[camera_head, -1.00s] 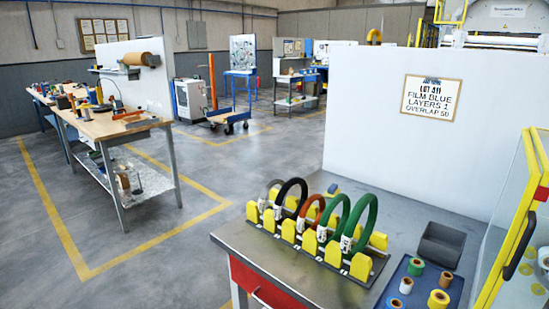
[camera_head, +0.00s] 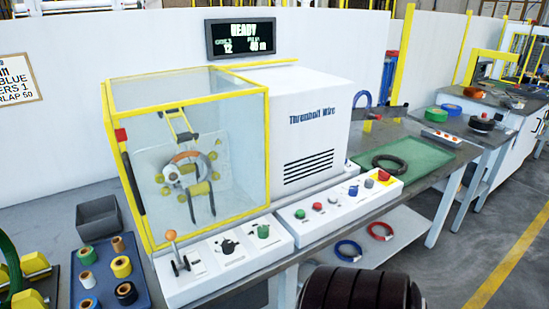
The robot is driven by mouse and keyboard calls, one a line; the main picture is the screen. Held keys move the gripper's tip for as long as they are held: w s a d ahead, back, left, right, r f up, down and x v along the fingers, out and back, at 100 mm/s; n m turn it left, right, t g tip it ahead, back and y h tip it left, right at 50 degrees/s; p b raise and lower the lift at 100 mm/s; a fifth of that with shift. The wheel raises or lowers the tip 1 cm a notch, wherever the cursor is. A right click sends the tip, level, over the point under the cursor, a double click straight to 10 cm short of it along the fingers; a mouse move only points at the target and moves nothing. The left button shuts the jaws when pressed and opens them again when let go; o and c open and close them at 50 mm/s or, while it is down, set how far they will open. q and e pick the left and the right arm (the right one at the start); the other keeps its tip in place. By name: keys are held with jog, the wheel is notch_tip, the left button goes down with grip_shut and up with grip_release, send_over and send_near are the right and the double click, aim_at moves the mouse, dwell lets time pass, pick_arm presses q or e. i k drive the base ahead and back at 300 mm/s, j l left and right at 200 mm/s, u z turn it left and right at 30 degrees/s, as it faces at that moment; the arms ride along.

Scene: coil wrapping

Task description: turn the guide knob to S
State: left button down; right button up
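The wrapping machine (camera_head: 315,125) stands on the bench with a clear, yellow-framed guard box (camera_head: 185,80) at its left. On the control panel in front of the box are a lever with an orange ball (camera_head: 171,236), a black knob (camera_head: 228,246) and a green knob (camera_head: 264,231). Neither of my grippers is in view.
A display (camera_head: 241,38) reads READY. A blue tray (camera_head: 107,271) of tape rolls and a grey bin (camera_head: 98,218) stand at the left. A black coil (camera_head: 389,164) lies on a green mat (camera_head: 425,160) at the right. A dark ribbed shape covers the bottom edge.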

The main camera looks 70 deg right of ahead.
aim_at(228, 245)
jog(key=l+z, duration=0.15)
jog(key=z, duration=1.45)
